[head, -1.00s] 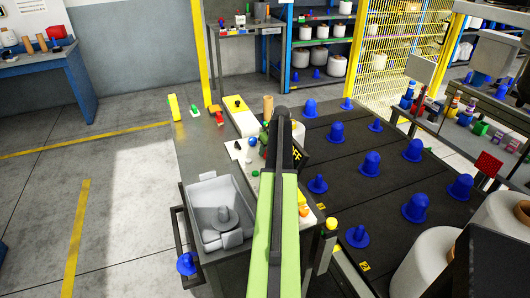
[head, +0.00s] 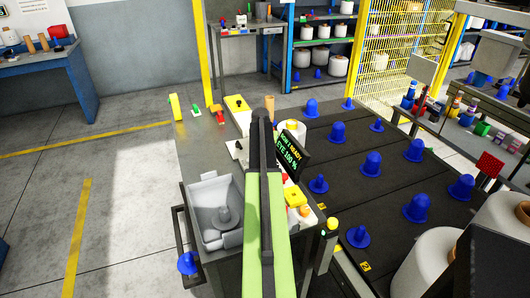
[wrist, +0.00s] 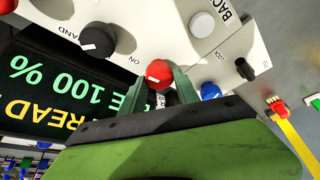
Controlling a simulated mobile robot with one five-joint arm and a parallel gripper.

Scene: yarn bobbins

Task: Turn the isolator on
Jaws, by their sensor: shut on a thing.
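In the wrist view my gripper (wrist: 163,86) is closed around a red ball-topped knob (wrist: 159,73), with one finger on each side. A dark part shows below the ball between the fingers; the rest of the knob is hidden. It stands on the white control panel (wrist: 190,60), close to the word ON. A black knob with a white mark (wrist: 98,40) is beside it. A display (wrist: 50,85) reads READY and EYE 100 %; it also shows in the head view (head: 289,152). In the head view my arm hides the gripper and red knob.
A blue knob (wrist: 210,91), a black lever (wrist: 245,68) and a pale round button (wrist: 202,24) are close to my gripper. A grey bin (head: 205,235) stands left of my arm. Blue cones (head: 415,150) stand on dark belts at right. The floor at left is clear.

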